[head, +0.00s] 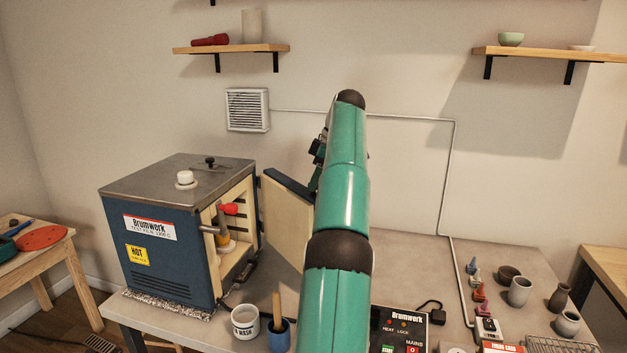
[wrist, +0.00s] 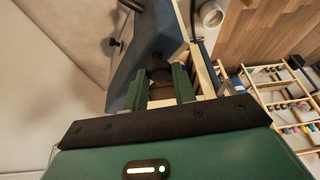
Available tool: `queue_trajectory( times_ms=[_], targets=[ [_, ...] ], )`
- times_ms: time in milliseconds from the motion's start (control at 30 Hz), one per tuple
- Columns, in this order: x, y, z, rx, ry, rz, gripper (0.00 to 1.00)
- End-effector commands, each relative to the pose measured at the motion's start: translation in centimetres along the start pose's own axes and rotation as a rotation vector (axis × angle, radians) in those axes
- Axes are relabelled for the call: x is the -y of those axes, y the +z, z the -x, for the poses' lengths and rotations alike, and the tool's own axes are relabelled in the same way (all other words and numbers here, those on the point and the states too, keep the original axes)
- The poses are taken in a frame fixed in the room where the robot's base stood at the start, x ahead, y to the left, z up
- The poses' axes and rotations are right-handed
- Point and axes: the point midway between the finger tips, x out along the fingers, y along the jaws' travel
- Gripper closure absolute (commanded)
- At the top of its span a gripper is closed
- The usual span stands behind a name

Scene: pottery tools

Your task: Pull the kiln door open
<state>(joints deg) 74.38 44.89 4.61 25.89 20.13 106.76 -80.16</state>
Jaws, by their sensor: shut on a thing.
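The kiln (head: 160,245) is a blue box with a grey top on the left of the table in the head view. Its door (head: 287,216) stands well open on the right side, with the cream inner face showing. In the wrist view the door's blue outer face (wrist: 150,35) lies just beyond my gripper (wrist: 161,84). The two green fingers are shut on a dark part of the door that looks like its handle (wrist: 158,70); the fingers partly hide it. In the head view my arm hides the fingers.
A white mug (head: 245,322) and a blue cup (head: 278,337) with a stick stand in front of the kiln. A control box (head: 400,325) sits right of my arm. Small pots, including a grey one (head: 519,291), stand at the right. The back middle of the table is clear.

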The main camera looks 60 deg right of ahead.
Motion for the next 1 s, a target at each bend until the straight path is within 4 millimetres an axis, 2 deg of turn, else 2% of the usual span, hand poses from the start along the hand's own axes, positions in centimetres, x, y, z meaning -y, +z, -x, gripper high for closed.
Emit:
queue_trajectory(
  times_ms=[333,367,467,1000],
  targets=[
    [0.02,-0.3,0.06,-0.006,0.002,0.007,1.0],
    [0.02,-0.29,0.06,-0.006,0.002,0.007,0.71],
    [0.02,-0.22,0.05,-0.004,0.001,0.006,0.52],
    [0.17,-0.22,0.04,0.0,0.003,-0.006,0.52]
  ],
)
